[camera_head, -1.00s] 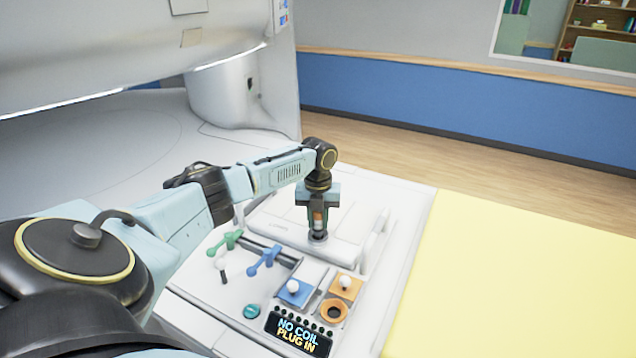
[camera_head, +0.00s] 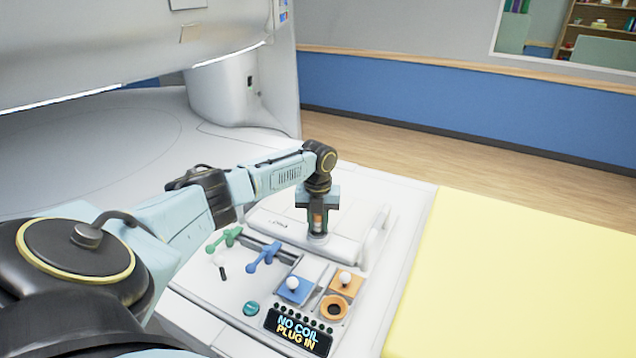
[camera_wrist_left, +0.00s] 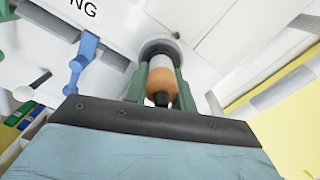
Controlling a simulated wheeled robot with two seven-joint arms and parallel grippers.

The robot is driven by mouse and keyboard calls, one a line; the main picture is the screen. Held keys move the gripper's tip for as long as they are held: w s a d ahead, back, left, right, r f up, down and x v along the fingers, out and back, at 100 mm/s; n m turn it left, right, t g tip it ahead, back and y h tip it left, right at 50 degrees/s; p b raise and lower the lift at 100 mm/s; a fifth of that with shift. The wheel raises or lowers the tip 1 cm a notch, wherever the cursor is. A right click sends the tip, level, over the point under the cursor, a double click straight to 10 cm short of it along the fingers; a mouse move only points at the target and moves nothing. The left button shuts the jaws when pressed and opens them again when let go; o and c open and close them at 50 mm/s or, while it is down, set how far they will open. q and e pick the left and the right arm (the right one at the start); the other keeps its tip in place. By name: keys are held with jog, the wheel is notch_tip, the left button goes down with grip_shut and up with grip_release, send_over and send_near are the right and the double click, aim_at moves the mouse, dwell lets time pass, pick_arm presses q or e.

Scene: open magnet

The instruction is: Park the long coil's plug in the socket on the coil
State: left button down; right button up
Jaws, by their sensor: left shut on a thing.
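The long coil (camera_head: 290,222) is a long white block lying on the white table top. My left gripper (camera_head: 317,226) points down over the coil and is shut on the plug (camera_wrist_left: 162,84), which has an orange band, a pale lower part and a dark end. In the left wrist view green fingers stand on both sides of the plug. The plug's far end meets the grey round socket (camera_wrist_left: 160,47) on the coil. How deep it sits inside is hidden. My right gripper is not in view.
A green lever (camera_head: 225,240) and a blue lever (camera_head: 263,257) stand left of the coil. In front are a blue hatch (camera_head: 295,291), an orange hatch (camera_head: 346,285), an orange ring (camera_head: 333,307), a teal button (camera_head: 251,308) and a display reading "NO COIL PLUG IN" (camera_head: 298,334). A yellow surface (camera_head: 510,280) lies right.

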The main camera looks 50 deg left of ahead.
pick_arm(q)
jog(key=shift+f, duration=0.2)
jog(key=c, duration=1.1)
grip_release()
notch_tip(320, 180, up, 14)
jog(key=shift+f, duration=0.25)
